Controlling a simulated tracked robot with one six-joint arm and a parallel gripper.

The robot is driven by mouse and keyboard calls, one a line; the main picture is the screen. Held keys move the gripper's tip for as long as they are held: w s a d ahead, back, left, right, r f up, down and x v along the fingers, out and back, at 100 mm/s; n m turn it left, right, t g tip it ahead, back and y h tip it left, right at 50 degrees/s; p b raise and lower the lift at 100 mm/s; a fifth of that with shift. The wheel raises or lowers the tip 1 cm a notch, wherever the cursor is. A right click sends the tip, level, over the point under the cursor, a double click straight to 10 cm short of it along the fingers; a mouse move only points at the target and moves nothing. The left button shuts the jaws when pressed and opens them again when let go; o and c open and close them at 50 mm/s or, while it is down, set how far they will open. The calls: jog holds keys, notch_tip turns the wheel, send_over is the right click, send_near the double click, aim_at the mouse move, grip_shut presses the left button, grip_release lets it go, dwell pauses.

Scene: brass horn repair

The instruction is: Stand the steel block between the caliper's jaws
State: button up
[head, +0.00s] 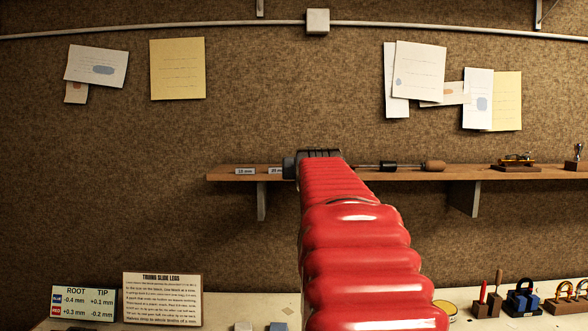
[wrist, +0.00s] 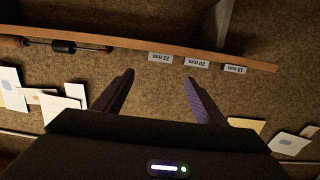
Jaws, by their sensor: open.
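My gripper (wrist: 160,78) is open and empty in the wrist view, its two dark fingers apart in front of the wall shelf's labelled edge. In the head view only its dark back end shows beyond my red arm, level with the shelf. I cannot make out the caliper in either view. Two small blocks are cut off by the bottom edge of the head view, a pale grey block (head: 243,327) and a blue-grey block (head: 278,327). I cannot tell whether either is the steel block. My gripper is well above them.
The wooden shelf (head: 235,178) has size labels and a rod-like tool (head: 433,166). A ROOT/TIP card (head: 84,304) and a printed sign (head: 162,299) stand on the pale bench. Red-handled tools (head: 482,293) and padlock-like items (head: 523,301) stand at right. My arm hides the bench's middle.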

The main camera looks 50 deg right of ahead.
jog(key=shift+a, duration=0.1)
dwell(0.7)
jog(key=w+a+f+n+y, duration=0.1)
jog(key=a+f+y, duration=0.1)
jog(key=a+f, duration=0.5)
jog(key=a+f+n+y, duration=0.2)
jog(key=a+f+y, duration=0.1)
jog(key=a, duration=0.8)
jog(key=w+a+f+n+y, duration=0.1)
jog(key=a+f+y, duration=0.1)
jog(key=a+f, duration=0.55)
jog(key=s+a+f+n+g+y, duration=0.2)
jog(key=s+a+f+n, duration=0.1)
jog(key=s+a+f, duration=0.5)
jog(key=s+a+f+n+g+y, duration=0.2)
jog(key=s+a+f, duration=0.6)
jog(key=a, duration=0.7)
notch_tip(320, 180, down, 2)
jog(key=shift+s+f+n+g+y, duration=0.15)
jog(key=shift+s+n+g+y, duration=0.2)
jog(key=shift+g+y, duration=0.2)
jog(key=shift+w+a, duration=0.1)
